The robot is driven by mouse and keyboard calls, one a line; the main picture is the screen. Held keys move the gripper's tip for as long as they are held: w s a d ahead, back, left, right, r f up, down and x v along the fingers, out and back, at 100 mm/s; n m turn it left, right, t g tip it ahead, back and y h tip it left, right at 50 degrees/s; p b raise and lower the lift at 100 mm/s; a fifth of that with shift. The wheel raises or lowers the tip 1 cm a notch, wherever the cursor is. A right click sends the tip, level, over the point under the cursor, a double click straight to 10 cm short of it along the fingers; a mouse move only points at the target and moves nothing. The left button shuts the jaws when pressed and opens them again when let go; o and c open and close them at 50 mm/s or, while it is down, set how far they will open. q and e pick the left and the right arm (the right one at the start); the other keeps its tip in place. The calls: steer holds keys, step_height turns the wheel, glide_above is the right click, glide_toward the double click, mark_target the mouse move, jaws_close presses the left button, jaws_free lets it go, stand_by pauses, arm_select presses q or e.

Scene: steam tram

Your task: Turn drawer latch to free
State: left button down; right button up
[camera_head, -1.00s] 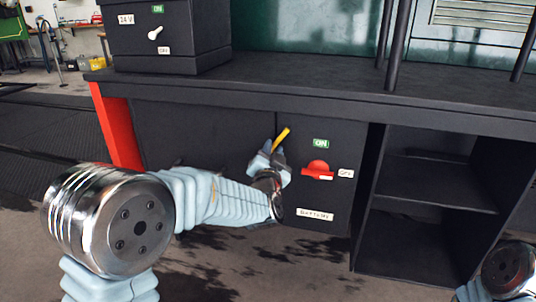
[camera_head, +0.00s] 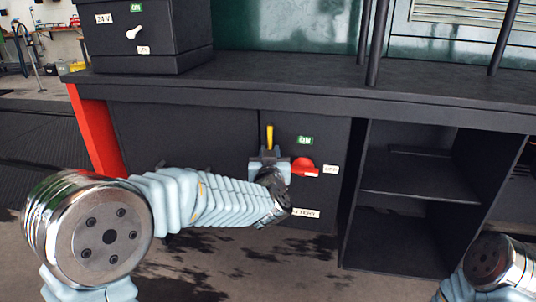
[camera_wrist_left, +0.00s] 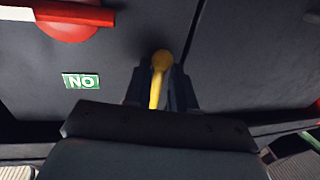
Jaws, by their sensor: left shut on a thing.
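The yellow latch (camera_head: 269,136) sits on the dark cabinet front (camera_head: 185,135), near the seam beside the battery panel (camera_head: 325,195). Its visible bar stands upright in the head view. My left gripper (camera_head: 269,154) is shut on the latch's lower part from the front and hides that part. In the left wrist view the latch (camera_wrist_left: 157,80) runs between the two dark fingers of the gripper (camera_wrist_left: 160,88). My right gripper is out of view; only part of that arm shows at the lower right.
A red rotary switch (camera_head: 304,167) sits just right of my left gripper, with a green ON label (camera_head: 305,140) above it. A grey box with a white lever (camera_head: 133,33) stands on the bench top (camera_head: 300,88). Open shelves (camera_head: 420,180) are at the right.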

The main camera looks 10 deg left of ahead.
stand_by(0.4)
arm_select(q)
steer(key=c, duration=1.1)
jaws_free()
steer(key=shift+s, duration=0.1)
steer(key=s, duration=0.4)
steer(key=s+d, duration=0.1)
steer(key=s, duration=0.4)
steer(key=s+d, duration=0.1)
steer(key=s, duration=0.3)
steer(key=shift+s+d, duration=0.15)
steer(key=shift+s, duration=0.1)
